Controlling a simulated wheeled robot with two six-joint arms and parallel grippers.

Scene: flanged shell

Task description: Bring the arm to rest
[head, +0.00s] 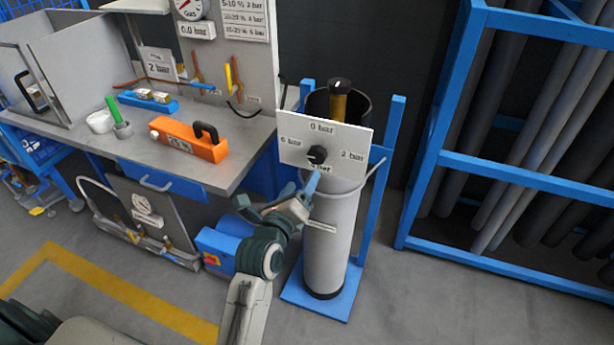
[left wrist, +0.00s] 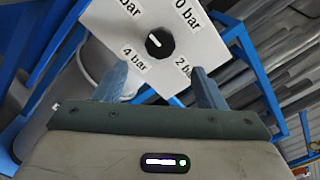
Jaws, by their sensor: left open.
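My left gripper (left wrist: 160,88) is open and empty in the left wrist view, its two blue fingers apart. It points at a white pressure plate (left wrist: 192,62) with a black knob (left wrist: 160,43), and the knob lies beyond the fingertips, apart from them. In the head view the left arm comes up from the bottom, and the gripper (head: 300,187) is just below the plate (head: 345,137) and its knob (head: 317,154). The plate reads 0, 2 and 6 bar in the head view; the bottom label is partly covered there, but the left wrist view shows 4 bar. My right gripper is not seen.
The plate is in front of a grey cylinder (head: 328,235) in a blue stand (head: 322,298). A workbench (head: 245,150) with an orange device (head: 188,138) stands to the left. A blue rack (head: 520,165) of pipes stands to the right. Grey floor is clear at lower right.

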